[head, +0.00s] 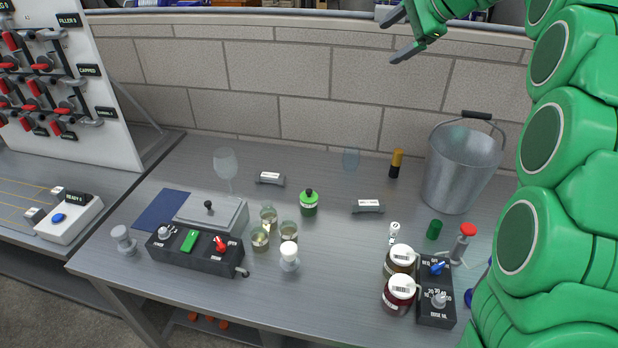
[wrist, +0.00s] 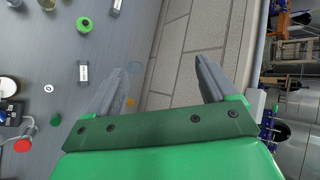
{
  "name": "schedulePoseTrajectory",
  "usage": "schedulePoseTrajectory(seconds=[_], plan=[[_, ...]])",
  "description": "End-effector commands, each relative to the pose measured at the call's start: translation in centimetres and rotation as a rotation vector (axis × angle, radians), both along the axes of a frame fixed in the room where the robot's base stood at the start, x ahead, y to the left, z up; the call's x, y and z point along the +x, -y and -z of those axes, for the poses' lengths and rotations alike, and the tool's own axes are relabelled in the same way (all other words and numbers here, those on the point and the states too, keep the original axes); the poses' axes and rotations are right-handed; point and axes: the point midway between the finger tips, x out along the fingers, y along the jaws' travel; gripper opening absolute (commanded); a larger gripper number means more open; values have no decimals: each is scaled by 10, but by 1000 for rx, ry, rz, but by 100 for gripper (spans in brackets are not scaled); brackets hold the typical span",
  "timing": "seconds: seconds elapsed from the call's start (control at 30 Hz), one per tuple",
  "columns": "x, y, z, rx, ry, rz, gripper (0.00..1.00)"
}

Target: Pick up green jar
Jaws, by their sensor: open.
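The green jar (head: 308,203) stands upright on the grey table, near its middle, with a black knob on top. It also shows in the wrist view (wrist: 84,25) at the upper left, seen from above. My gripper (head: 394,37) is high above the back of the table, to the right of the jar and well apart from it. In the wrist view my gripper (wrist: 165,75) has its two grey fingers spread wide with nothing between them.
A metal bucket (head: 460,165) stands at the back right. Small glasses (head: 268,215) and a black control box (head: 196,249) stand left of the jar. White-lidded jars (head: 400,259) stand at front right. A label holder (head: 367,206) lies right of the jar. A brick wall (head: 300,90) runs behind.

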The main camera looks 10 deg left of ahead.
Motion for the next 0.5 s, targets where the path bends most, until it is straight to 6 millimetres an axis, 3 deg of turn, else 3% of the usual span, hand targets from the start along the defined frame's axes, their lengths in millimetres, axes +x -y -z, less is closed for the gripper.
schedulePoseTrajectory(seconds=[0.3, 0.5], plan=[[-44, -68, -4, 372, -327, 252, 85], [-61, -89, -5, 515, -487, 364, 85]])
